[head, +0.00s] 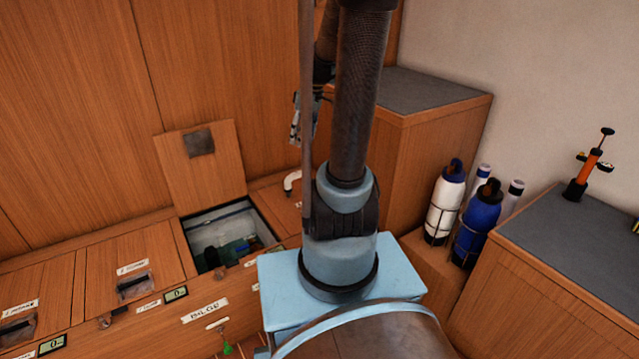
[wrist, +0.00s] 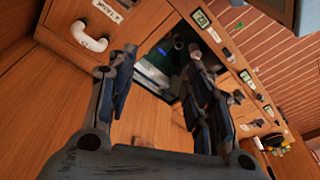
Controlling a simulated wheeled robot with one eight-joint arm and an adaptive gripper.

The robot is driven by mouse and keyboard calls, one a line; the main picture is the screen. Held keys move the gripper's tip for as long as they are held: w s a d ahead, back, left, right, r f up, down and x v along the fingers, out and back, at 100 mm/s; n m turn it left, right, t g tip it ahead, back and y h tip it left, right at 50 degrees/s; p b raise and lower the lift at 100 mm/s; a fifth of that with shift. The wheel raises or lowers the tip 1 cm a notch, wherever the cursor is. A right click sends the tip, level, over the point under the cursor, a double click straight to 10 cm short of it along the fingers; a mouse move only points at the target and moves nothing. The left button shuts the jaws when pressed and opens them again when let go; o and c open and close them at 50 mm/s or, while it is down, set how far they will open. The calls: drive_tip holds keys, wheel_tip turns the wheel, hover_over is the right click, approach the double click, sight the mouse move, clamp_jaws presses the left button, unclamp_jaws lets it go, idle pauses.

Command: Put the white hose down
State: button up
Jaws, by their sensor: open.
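The white hose (head: 291,181) is a short curved white piece on the wooden bench top, just right of the open hatch. In the wrist view the white hose (wrist: 88,38) lies at upper left, beside a label, outside my fingers and apart from them. My gripper (wrist: 163,62) is open, with nothing between its two fingers. In the head view, my gripper (head: 298,118) shows only in part, above the hose, and my arm hides the rest.
The open bilge hatch (head: 195,236) has its lid (head: 203,165) raised against the back panel and a green item inside. Closed lids (head: 130,262) lie left. A grey-topped cabinet (head: 438,130) stands right, with white (head: 443,205) and blue (head: 478,222) bottles near it.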

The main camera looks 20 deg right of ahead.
drive_tip(key=s+f+m+h, duration=0.1)
drive_tip(key=s+m, duration=0.3)
drive_tip(key=s, duration=0.6)
drive_tip(key=s+f+m+t+h, duration=0.1)
drive_tip(key=s+f+m, duration=0.3)
drive_tip(key=s, duration=0.6)
drive_tip(key=shift+s+d+f+m, duration=0.2)
drive_tip(key=shift+s+m, duration=0.1)
drive_tip(key=shift+m, duration=0.5)
drive_tip(key=shift+w+f, duration=0.15)
drive_tip(key=shift+w, duration=0.25)
drive_tip(key=c, duration=0.3)
